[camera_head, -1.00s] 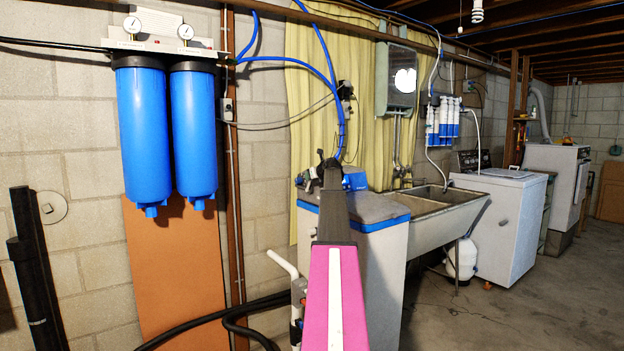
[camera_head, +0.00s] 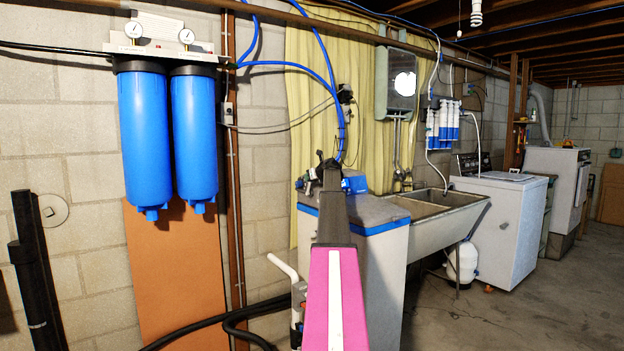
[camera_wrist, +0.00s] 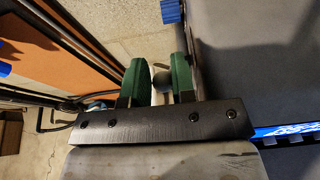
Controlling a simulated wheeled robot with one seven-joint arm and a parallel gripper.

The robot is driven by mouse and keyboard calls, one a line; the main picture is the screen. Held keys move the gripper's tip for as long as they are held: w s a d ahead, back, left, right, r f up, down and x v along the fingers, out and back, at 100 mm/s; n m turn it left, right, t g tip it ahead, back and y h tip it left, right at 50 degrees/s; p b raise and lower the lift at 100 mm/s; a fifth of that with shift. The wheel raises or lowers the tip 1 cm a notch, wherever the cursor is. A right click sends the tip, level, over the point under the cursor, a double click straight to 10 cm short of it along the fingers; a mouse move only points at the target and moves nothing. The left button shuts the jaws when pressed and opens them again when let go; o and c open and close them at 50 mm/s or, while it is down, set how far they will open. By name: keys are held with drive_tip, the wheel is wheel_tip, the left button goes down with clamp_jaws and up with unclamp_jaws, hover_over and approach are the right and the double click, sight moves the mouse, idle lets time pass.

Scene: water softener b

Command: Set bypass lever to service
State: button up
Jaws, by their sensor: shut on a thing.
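The water softener is the grey cabinet (camera_head: 372,265) with a dark grey lid and blue trim. Its blue valve head (camera_head: 355,183) shows behind my arm. In the wrist view, the two green fingers of my gripper (camera_wrist: 157,72) stand close together beside the softener's lid (camera_wrist: 255,60). A small grey rounded piece (camera_wrist: 162,81), which looks like the bypass lever's end, sits between them. My gripper is shut on it. In the head view my arm hides the fingertips and the lever. The lever's position cannot be read.
Two blue filter housings (camera_head: 170,135) hang on the wall at left. A utility sink (camera_head: 440,215) and a white washer (camera_head: 505,225) stand to the right. Black hoses (camera_head: 215,318) run low beside the softener. Open concrete floor (camera_head: 560,300) lies at right.

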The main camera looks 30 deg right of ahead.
drive_tip(key=w, duration=0.1)
drive_tip(key=w+r, duration=0.1)
drive_tip(key=w, duration=0.1)
drive_tip(key=shift+w+r, duration=0.35)
drive_tip(key=shift+w+a+f, duration=0.1)
drive_tip(key=shift+w+a, duration=0.1)
drive_tip(key=shift+w, duration=0.35)
drive_tip(key=shift+w+a+f, duration=0.1)
drive_tip(key=shift+w+a, duration=0.05)
drive_tip(key=shift+w, duration=0.4)
clamp_jaws()
drive_tip(key=shift+s+f, duration=0.3)
drive_tip(key=shift+s, duration=0.2)
drive_tip(key=shift+w+d+r, duration=0.1)
drive_tip(key=shift+w+r, duration=0.15)
drive_tip(key=shift+w, duration=0.2)
drive_tip(key=shift+w+r, duration=0.2)
drive_tip(key=shift+w, duration=0.25)
drive_tip(key=shift+o, duration=1.6)
unclamp_jaws()
drive_tip(key=shift+w, duration=0.1)
drive_tip(key=shift+r, duration=0.1)
